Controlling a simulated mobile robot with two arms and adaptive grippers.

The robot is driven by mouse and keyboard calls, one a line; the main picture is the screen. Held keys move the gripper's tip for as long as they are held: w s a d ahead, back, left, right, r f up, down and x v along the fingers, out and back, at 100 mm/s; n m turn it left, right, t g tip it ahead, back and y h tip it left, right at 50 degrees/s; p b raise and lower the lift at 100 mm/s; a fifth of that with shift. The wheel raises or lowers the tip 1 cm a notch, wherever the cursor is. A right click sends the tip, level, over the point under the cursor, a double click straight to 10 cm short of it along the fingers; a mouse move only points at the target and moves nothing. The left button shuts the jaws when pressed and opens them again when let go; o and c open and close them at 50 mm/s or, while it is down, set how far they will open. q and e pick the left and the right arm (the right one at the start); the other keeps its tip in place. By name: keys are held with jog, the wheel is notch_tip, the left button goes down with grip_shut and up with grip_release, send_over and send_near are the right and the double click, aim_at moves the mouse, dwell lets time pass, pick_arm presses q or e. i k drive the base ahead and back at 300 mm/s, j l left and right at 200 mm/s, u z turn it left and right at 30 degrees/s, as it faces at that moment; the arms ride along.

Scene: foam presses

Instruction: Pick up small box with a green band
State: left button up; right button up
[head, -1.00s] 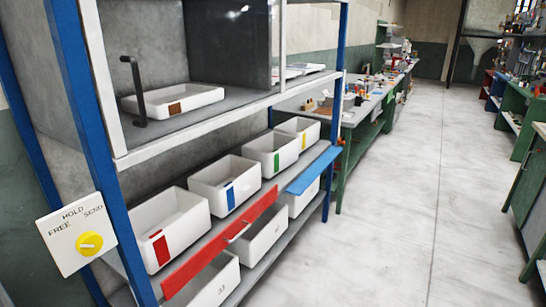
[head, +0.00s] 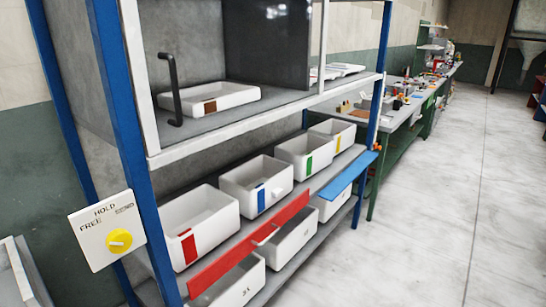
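The small white box with a green band (head: 297,155) stands upright on the middle shelf in the head view. It is in a row of white boxes, between the box with a blue band (head: 240,178) and the box with a yellow band (head: 330,127). Its front and open top show, and it looks empty. Neither of my grippers is in view.
A box with a red band (head: 205,215) stands nearest in the row. A red bar (head: 240,248) and a blue panel (head: 345,175) run along the shelf front. A dial plate (head: 107,230) is on the blue post. Open floor (head: 440,220) lies to the right.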

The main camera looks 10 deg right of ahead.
aim_at(309, 154)
jog(key=i+l+u, duration=0.25)
jog(key=i+l, duration=0.15)
jog(key=i+l+u, duration=0.2)
jog(key=i+l, duration=0.25)
jog(key=i+l+u, duration=0.25)
jog(key=l, duration=0.3)
jog(key=i, duration=0.1)
